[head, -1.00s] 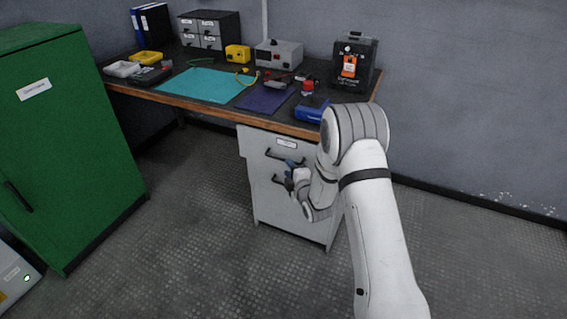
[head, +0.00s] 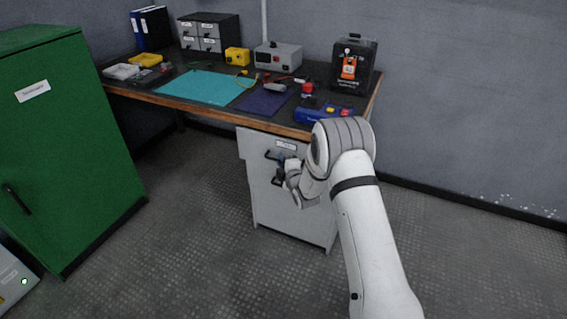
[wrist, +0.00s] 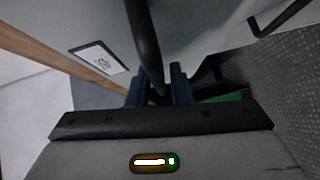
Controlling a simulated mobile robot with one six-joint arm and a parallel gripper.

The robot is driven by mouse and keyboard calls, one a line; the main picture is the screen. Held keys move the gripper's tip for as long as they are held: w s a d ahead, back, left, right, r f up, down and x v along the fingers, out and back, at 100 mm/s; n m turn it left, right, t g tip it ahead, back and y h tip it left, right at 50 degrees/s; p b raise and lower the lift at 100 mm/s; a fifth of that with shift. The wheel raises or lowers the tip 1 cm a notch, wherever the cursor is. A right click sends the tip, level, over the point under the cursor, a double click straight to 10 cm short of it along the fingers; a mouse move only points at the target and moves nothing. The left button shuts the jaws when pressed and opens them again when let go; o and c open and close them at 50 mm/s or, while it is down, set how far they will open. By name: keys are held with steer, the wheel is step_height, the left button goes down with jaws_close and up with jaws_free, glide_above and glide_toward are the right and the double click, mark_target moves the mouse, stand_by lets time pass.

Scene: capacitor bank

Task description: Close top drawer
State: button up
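The top drawer (head: 250,148) is in the grey cabinet under the workbench, and its front juts out a little past the front below it. Its label and dark handle (head: 268,155) show, with the handle's right part hidden by my gripper (head: 284,160). In the wrist view, the blue fingers of my gripper (wrist: 160,82) are close together at the dark handle bar (wrist: 146,40), whose end reaches between their tips. Whether they clamp it I cannot tell. The drawer label (wrist: 99,58) is to the left of the bar.
A second handle (head: 277,181) is lower on the cabinet and also shows in the wrist view (wrist: 282,18). The wooden bench edge (head: 215,112) overhangs the drawer. A green cabinet (head: 70,150) stands at left. The floor in front is clear.

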mark_target(288, 154)
jaws_close()
steer(key=w+b, duration=0.1)
steer(key=w+d+b, duration=0.1)
steer(key=w, duration=0.1)
steer(key=shift+w+d+f+b, duration=0.15)
steer(key=shift+w+f+b, duration=0.05)
steer(key=shift+w+b, duration=0.1)
steer(key=shift+w+d+r, duration=0.1)
steer(key=shift+w+r, duration=0.05)
steer(key=shift+w, duration=0.15)
steer(key=shift+r, duration=0.25)
steer(key=shift+c, duration=0.5)
jaws_free()
steer(key=shift+w, duration=0.1)
steer(key=shift+o, duration=0.8)
steer(key=shift+w+f, duration=0.1)
steer(key=shift+f, duration=0.05)
steer(key=shift+o, duration=1.4)
